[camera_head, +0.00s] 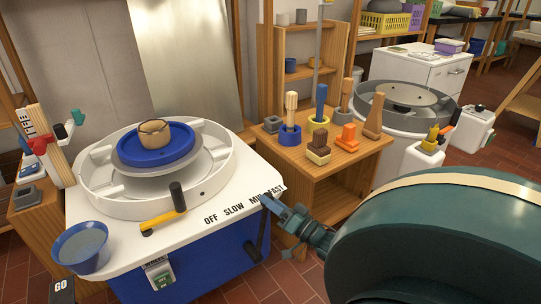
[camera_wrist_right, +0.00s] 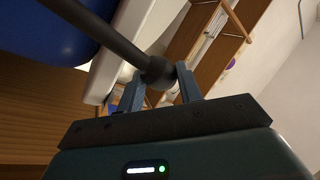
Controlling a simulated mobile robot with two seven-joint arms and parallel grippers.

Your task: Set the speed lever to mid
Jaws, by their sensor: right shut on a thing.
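The speed lever (camera_head: 256,240) is a dark crank-like bar at the front right side of the potter's wheel with the white deck. Its upper end stands in front of the printed label row (camera_head: 243,206), which reads OFF, SLOW, MID, FAST. It overlaps the MID and FAST end, and MID is partly covered; I cannot tell the exact setting. My right gripper (camera_head: 274,205) is at the lever's upper end. In the right wrist view the lever's round dark knob (camera_wrist_right: 158,73) sits between the two blue fingers (camera_wrist_right: 160,90), which are shut on it. My left gripper is not in view.
A blue wheel head with a clay lump (camera_head: 154,132) sits in the white splash pan (camera_head: 90,190). A yellow bar with a black handle (camera_head: 164,220) and a blue bowl (camera_head: 81,246) are on the deck. A wooden stand (camera_head: 345,160) with several tools is close behind my right gripper.

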